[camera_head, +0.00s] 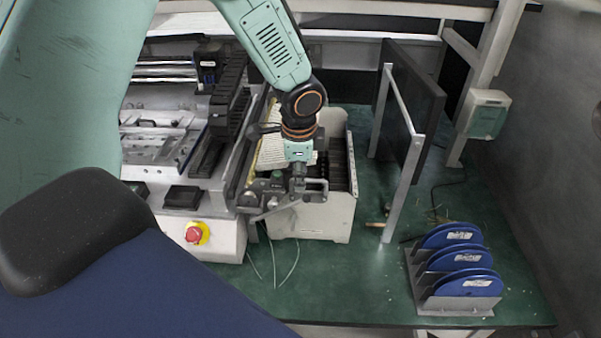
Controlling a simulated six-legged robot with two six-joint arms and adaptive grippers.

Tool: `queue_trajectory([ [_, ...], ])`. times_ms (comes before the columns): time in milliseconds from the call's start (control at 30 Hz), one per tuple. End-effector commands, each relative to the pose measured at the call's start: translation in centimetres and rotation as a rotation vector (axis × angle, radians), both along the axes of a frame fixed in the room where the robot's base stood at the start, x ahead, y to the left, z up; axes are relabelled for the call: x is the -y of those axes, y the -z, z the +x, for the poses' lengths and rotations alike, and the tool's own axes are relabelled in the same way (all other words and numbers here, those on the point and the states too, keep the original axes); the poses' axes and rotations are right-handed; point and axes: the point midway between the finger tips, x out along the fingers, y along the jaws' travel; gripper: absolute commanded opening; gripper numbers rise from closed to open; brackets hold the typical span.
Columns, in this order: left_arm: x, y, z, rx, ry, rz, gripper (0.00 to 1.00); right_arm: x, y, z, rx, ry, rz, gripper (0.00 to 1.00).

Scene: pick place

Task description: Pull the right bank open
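The pick-and-place machine (218,232) stands on the left of the green bench. What appears to be its right bank, a pale box with dark slots (334,218), sits at its right side. My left arm reaches down over this box. My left gripper (258,207) is at the box's front left, by the machine's front right corner. Its dark fingers overlap the dark parts there, so I cannot tell whether they are open, shut or touching the bank. The arm hides part of the bank's top. My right gripper is not in view.
A red stop button (193,235) is on the machine's front. Thin cables (284,265) hang onto the bench below the gripper. A dark upright panel in a pale frame (391,200) stands to the right. Blue reels (470,283) sit in a rack at front right.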

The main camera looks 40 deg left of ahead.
Motion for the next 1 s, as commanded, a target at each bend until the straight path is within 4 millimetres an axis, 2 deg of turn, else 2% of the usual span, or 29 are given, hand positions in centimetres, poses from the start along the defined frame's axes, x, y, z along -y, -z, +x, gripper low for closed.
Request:
queue_trajectory([
  [267,-0.01,0.15,0.00,0.000,0.000,0.000,0.31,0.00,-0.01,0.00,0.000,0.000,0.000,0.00],
  [633,-0.01,0.13,-0.02,-0.001,-0.001,-0.001,0.00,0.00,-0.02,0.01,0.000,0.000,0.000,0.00],
  [1000,0.00,0.24,-0.12,-0.004,0.000,0.000,0.00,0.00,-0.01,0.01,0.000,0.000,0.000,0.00],
])
